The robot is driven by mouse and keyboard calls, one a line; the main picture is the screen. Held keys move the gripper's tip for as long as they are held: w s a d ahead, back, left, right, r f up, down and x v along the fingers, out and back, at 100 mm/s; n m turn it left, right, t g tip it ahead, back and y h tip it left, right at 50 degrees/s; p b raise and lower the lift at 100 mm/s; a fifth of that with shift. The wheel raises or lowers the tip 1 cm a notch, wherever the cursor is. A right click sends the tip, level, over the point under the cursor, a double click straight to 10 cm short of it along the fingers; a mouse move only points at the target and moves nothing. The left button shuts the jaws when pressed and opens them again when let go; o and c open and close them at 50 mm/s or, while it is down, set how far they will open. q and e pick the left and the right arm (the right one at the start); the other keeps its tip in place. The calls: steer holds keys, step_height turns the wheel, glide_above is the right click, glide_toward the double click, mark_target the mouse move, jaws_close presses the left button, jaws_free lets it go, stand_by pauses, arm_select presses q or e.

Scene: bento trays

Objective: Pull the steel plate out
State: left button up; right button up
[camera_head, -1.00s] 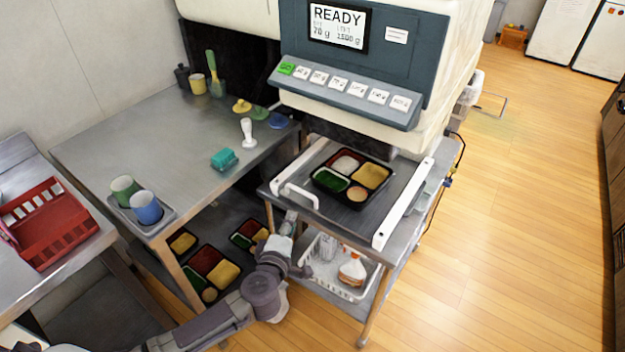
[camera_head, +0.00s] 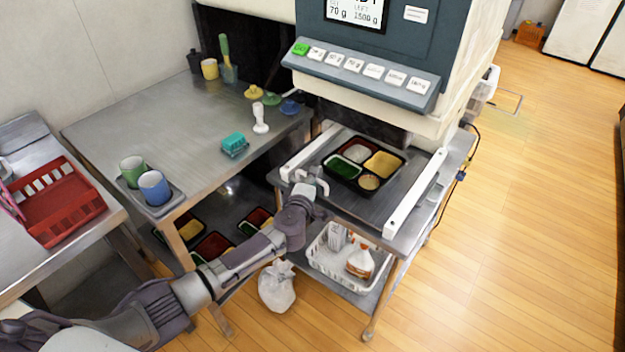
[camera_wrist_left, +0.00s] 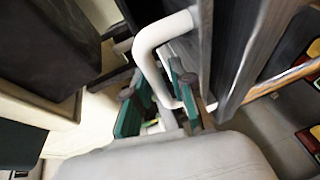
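The steel plate (camera_head: 362,204) lies flat between two white rails under the dispensing machine. A black bento tray (camera_head: 347,184) with red, white, yellow and green fillings sits on it. My left gripper (camera_head: 313,181) is at the plate's front left edge, at its white handle, which it largely hides in the head view. In the left wrist view the white handle (camera_wrist_left: 150,45) is large and bent. The green-padded fingers of my left gripper (camera_wrist_left: 158,103) are apart, with the handle's lower end between them. Whether they touch it is unclear. My right gripper is out of view.
A white basket with bottles (camera_head: 345,282) stands on the shelf below. A white bag (camera_head: 277,287) is on the floor beside the cart. The steel table (camera_head: 190,120) on the left holds cups and a teal block. Open floor lies right.

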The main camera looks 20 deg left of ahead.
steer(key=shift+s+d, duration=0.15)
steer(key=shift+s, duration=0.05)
arm_select(q)
jaws_close()
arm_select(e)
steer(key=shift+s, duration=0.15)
arm_select(q)
steer(key=shift+s+a+p, duration=0.1)
steer(key=shift+s+p, duration=0.35)
steer(key=s+a+p, duration=0.3)
steer(key=s+a, duration=0.1)
steer(key=s, duration=0.7)
steer(key=s+a+p, duration=0.4)
steer(key=s, duration=0.7)
steer(key=shift+s+a, duration=0.15)
steer(key=shift+s, duration=0.25)
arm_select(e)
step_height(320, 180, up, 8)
arm_select(q)
jaws_free()
